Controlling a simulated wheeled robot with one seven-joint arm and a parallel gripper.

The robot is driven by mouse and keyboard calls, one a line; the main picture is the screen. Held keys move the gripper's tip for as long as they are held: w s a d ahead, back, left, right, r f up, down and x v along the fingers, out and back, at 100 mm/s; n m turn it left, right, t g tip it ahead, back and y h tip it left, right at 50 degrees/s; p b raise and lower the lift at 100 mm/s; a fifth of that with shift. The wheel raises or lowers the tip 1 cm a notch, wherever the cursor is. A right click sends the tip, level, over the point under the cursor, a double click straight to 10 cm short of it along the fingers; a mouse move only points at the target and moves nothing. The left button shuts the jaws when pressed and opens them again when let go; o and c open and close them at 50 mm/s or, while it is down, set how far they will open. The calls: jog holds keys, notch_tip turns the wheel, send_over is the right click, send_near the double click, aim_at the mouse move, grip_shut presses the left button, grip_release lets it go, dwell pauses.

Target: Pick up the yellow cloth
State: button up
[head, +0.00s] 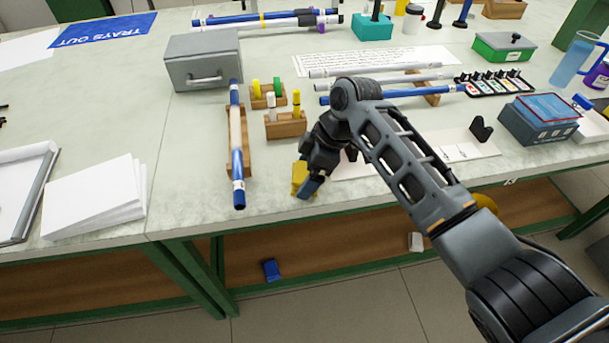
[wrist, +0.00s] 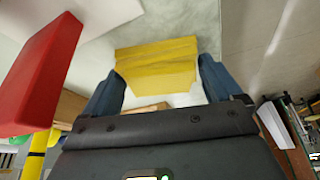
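The yellow cloth (wrist: 158,65) is a folded, layered block. In the wrist view it lies between the two blue fingers of my gripper (wrist: 162,82), which are spread wide. The cloth fills most of the gap, and I cannot tell whether either finger touches it. In the head view the cloth (head: 299,174) is near the table's front edge, partly hidden by my gripper (head: 311,186), which points down at it.
A red block (wrist: 38,75) is close at left in the wrist view. Wooden holders with coloured pegs (head: 285,125) and a rack with a blue-ended rod (head: 237,150) stand left of my gripper. White paper (head: 360,166) lies to its right. A grey box (head: 203,60) stands behind.

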aim_at(308, 172)
jog(key=c, duration=0.3)
jog(key=shift+r, duration=0.1)
notch_tip(308, 172, up, 10)
jog(key=shift+f+b, duration=0.1)
jog(key=shift+b, duration=0.3)
jog(key=o, duration=0.4)
jog(key=c, duration=0.3)
jog(key=shift+w, duration=0.1)
